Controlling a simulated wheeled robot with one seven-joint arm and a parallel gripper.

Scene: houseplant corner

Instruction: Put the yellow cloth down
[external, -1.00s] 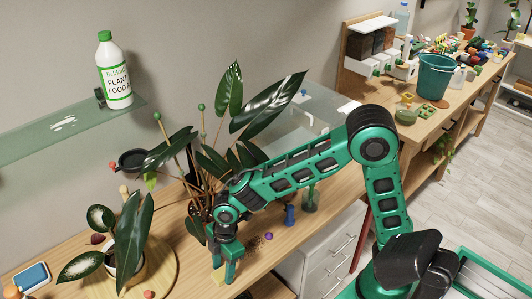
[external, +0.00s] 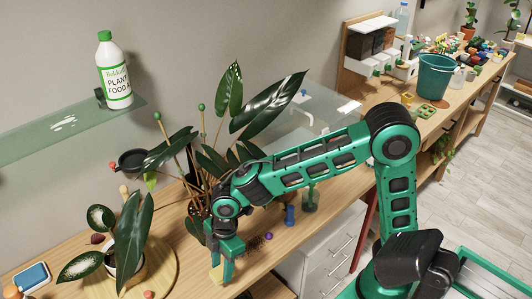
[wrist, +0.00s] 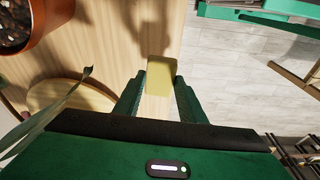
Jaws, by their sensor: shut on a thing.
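The yellow cloth (wrist: 160,76) is a small, flat, pale yellow piece between my fingertips in the wrist view. In the external view the cloth (external: 216,273) shows as a small yellow patch at the lower end of my gripper (external: 223,264). My gripper (wrist: 160,84) is shut on it, with a finger on each side. The cloth is over the wooden table (external: 190,285), close to its front edge. I cannot tell whether its underside touches the wood.
A potted plant (external: 128,262) on a round wooden board stands left of my gripper. A taller plant (external: 205,165) rises just behind it. A purple ball (external: 269,236) and a blue object (external: 290,215) lie to the right. Bare wood is at the front left.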

